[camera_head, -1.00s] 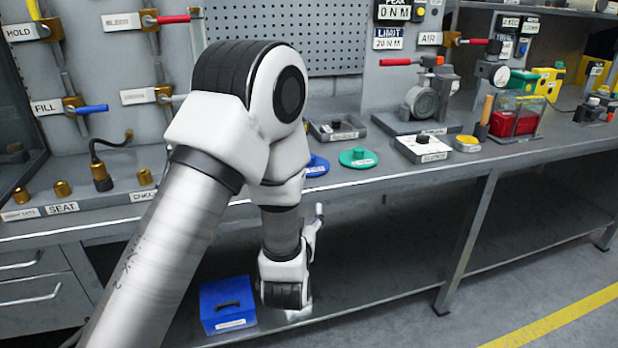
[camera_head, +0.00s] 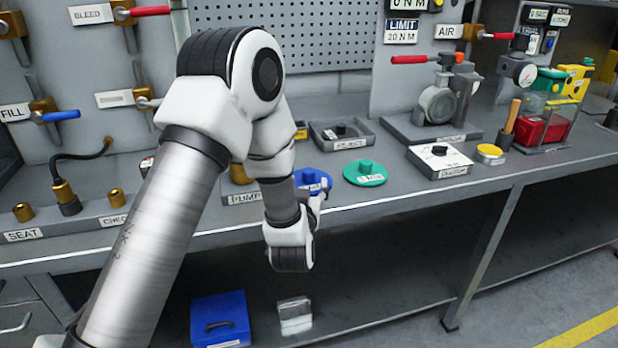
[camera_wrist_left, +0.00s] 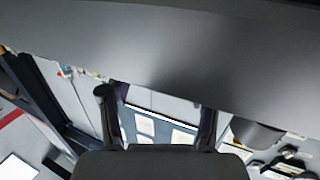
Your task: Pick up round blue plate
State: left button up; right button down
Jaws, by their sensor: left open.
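The round blue plate (camera_head: 312,180) lies on the workbench, left of a round green plate (camera_head: 364,173). It has a blue knob and a small label, and my left arm hides part of its left side. My left gripper (camera_head: 317,198) is mostly hidden behind my wrist, at the bench's front edge just in front of the blue plate in the picture; I cannot tell whether it touches. In the left wrist view its two dark fingers (camera_wrist_left: 158,104) stand apart with nothing between them. The blue plate cannot be made out there. My right gripper is not in view.
A grey tray (camera_head: 342,134) sits behind the plates. A white box with a black knob (camera_head: 440,160) and a yellow round piece (camera_head: 489,153) stand to the right. A blue box (camera_head: 220,322) and a pale block (camera_head: 295,314) are on the lower shelf.

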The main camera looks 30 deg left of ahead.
aim_at(308, 177)
pick_arm(q)
jog(key=x, duration=0.4)
jog(key=shift+a+f, duration=0.25)
jog(key=shift+s+d+r, duration=0.15)
jog(key=shift+d+r, duration=0.05)
jog(key=shift+f, duration=0.1)
grip_shut()
